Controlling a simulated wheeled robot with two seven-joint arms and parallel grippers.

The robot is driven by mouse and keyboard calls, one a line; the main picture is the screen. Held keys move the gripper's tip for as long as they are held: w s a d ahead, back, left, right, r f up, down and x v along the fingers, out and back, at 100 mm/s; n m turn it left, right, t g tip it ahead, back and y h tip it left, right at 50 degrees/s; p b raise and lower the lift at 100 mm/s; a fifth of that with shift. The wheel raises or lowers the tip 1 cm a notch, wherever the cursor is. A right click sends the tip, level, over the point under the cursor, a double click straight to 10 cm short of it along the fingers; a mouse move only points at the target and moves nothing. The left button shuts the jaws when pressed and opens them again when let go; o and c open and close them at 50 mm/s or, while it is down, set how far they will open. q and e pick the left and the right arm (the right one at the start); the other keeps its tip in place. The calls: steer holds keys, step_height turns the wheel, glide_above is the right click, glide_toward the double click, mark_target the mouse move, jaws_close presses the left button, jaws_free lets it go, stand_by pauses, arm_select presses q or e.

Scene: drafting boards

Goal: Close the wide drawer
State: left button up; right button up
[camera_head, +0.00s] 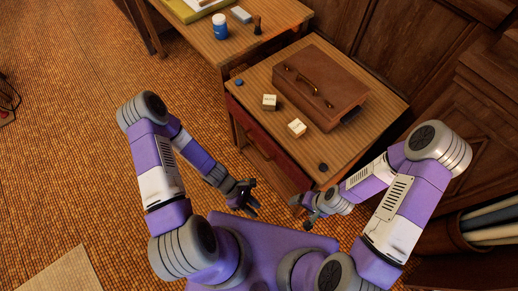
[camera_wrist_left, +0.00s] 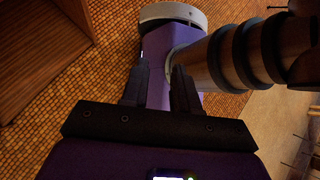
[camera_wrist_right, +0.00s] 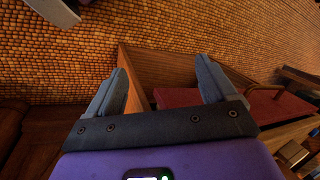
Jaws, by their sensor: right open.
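The wooden desk (camera_head: 340,140) has a wide dark red drawer front (camera_head: 262,128) under its top, on the side facing me. In the right wrist view, a red panel (camera_wrist_right: 185,97) with a bar handle shows beyond the fingers, beside a wooden side panel (camera_wrist_right: 160,66). How far the drawer stands out is hard to tell. My right gripper (camera_head: 305,212) is open and empty, low in front of the desk's near corner. It points at the desk's woodwork, with no clear contact. My left gripper (camera_head: 246,203) is open and empty, left of the right one, above the floor.
A second table (camera_head: 215,42) with a blue-white jar (camera_head: 220,26) stands behind left. Rolled sheets (camera_head: 490,225) stand at right.

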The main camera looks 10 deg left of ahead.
arm_select(q)
steer(key=w+d+n+t+h+b, duration=0.1)
steer(key=w+n+t+h, duration=0.4)
steer(key=n, duration=0.6)
steer(key=n+t+y+b, duration=0.2)
steer(key=n+t+y, duration=0.2)
steer(key=n+t, duration=0.95)
glide_toward(256, 149)
steer(key=w+r+n+g, duration=0.1)
steer(key=w+n+g, duration=0.2)
steer(key=n+g, duration=0.1)
steer(key=shift+m+t, duration=0.25)
steer(key=x, duration=0.2)
steer(key=b+x, duration=0.1)
steer(key=x, duration=0.5)
steer(key=shift+s+d+r, duration=0.2)
steer(key=shift+d+r, duration=0.1)
jaws_close()
